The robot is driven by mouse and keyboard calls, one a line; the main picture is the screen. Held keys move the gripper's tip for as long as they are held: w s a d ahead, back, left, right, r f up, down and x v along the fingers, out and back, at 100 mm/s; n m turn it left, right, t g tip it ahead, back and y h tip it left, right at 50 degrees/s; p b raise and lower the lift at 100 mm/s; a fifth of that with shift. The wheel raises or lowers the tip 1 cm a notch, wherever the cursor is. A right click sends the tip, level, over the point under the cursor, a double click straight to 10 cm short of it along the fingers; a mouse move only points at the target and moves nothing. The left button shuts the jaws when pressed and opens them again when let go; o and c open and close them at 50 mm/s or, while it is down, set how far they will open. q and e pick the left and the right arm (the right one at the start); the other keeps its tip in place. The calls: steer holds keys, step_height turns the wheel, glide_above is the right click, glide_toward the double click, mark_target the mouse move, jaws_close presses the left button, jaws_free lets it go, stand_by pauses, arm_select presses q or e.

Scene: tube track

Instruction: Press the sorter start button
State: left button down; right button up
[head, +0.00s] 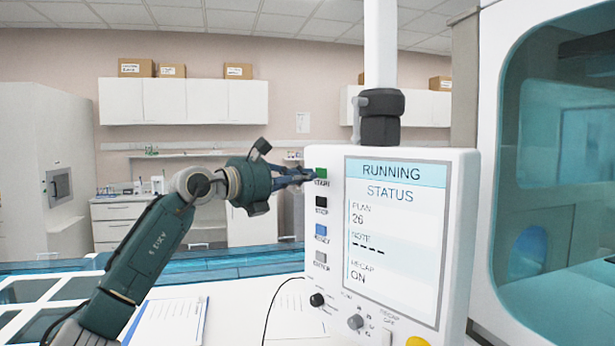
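The white control panel (460,240) stands at the right of centre, its screen (395,240) reading "RUNNING", "STATUS", "PLAN 26" and "RECAP ON". The green start button (321,173) is at the top of the button column on its left side. My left gripper (308,177) reaches in from the left, its fingertips at or just in front of the green button. I cannot tell whether they touch it. The fingers look close together, but whether they are fully shut is unclear. My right gripper is not in view.
Below the green button are a black (321,201), a blue (321,230) and a grey button (320,257). Knobs (355,322) sit lower on the panel. A clipboard (170,322) lies on the white table. A large glazed machine (500,100) stands at the right.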

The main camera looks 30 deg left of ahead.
arm_select(q)
steer(key=b+v, duration=0.4)
steer(key=v, duration=0.8)
steer(key=shift+r, duration=0.3)
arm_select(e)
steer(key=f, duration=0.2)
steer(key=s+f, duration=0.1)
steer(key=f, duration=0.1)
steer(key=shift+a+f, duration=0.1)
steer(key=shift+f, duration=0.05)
arm_select(q)
steer(key=shift+s, duration=0.2)
